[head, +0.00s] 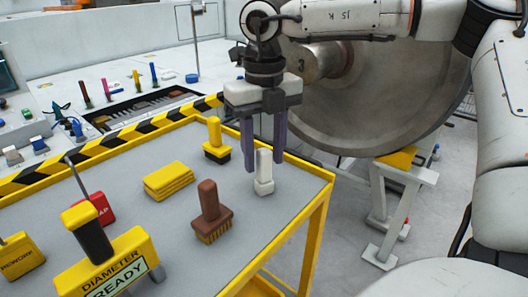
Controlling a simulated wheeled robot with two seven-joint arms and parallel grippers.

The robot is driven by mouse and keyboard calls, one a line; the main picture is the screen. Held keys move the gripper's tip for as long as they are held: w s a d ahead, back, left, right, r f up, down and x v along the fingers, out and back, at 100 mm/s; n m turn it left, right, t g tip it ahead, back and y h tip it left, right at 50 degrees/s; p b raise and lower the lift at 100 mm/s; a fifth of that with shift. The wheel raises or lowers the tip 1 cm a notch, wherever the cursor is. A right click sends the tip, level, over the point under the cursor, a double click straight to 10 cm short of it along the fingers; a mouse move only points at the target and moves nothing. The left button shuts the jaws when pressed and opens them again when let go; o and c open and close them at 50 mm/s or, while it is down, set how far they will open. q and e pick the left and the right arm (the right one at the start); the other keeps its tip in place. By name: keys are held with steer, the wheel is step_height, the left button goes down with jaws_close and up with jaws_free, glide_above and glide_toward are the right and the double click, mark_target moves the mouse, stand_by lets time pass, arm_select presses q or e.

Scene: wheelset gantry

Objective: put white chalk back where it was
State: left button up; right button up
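The white chalk (264,170) is a pale upright stick with a wider block at its foot, standing near the right edge of the grey tabletop. My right gripper (264,166) points down over it. Its two purple-grey fingers are apart, and the chalk's upper part shows between the fingertips, with a gap visible on each side. I cannot tell whether the chalk is exactly between the fingers in depth. Its foot appears to rest on the table. My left gripper is not in view.
The yellow-framed table (120,180) also holds a brown brush (212,212), a yellow-handled brush (216,140), yellow stacked pads (169,181), a red block (100,208) and a "DIAMETER READY" sign (110,268). A large steel wheel (390,100) stands behind, right.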

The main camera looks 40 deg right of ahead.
step_height(320, 180, up, 12)
steer(key=p, duration=0.1)
steer(key=shift+p, duration=0.4)
stand_by(0.6)
